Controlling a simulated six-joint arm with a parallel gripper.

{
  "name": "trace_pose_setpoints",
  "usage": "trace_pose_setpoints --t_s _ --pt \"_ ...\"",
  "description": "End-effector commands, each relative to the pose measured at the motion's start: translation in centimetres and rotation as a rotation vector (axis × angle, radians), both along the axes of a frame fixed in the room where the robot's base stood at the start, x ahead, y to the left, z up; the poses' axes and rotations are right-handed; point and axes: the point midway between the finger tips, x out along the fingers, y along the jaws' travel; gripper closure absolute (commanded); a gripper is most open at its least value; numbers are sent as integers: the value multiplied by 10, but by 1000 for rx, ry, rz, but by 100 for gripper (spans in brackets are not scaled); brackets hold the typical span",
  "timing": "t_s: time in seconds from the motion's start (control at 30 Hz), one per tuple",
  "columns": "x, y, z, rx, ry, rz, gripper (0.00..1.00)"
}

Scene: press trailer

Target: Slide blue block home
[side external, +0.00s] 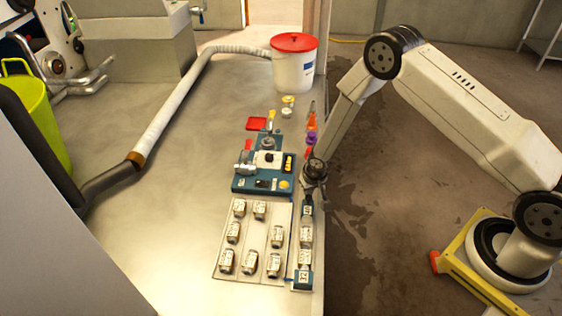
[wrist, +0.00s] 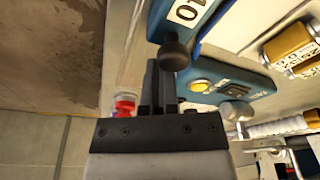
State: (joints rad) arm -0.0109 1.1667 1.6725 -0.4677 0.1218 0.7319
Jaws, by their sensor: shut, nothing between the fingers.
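A blue piece with a white label reading 10 (wrist: 190,14) is at the top of the wrist view, with a black round knob (wrist: 174,54) at its end. My gripper (wrist: 158,72) is shut and empty, its fingertips close beside the knob; I cannot tell whether they touch. In the side view my gripper (side external: 314,175) is low over the far end of a narrow track with blue ends (side external: 302,279). The far blue part of the track (side external: 307,208) is partly hidden by my wrist. I cannot tell which blue part is the sliding block.
A blue device (side external: 250,184) with a yellow button stands left of my gripper. A pale tray (side external: 232,277) with several labelled brown-and-silver pieces lies beside the track. Small coloured items (side external: 312,122) and a red-lidded white bucket (side external: 294,70) stand farther back.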

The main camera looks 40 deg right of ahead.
Motion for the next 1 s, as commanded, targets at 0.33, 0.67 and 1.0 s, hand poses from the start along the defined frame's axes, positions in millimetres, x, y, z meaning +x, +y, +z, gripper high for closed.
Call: trace_pose_setpoints --t_s 0.33,0.67,1.0 --pt "-5 4 0 0 3 2 100" --pt "-8 7 0 -1 2 2 100" --pt "-11 10 0 -2 2 1 100"
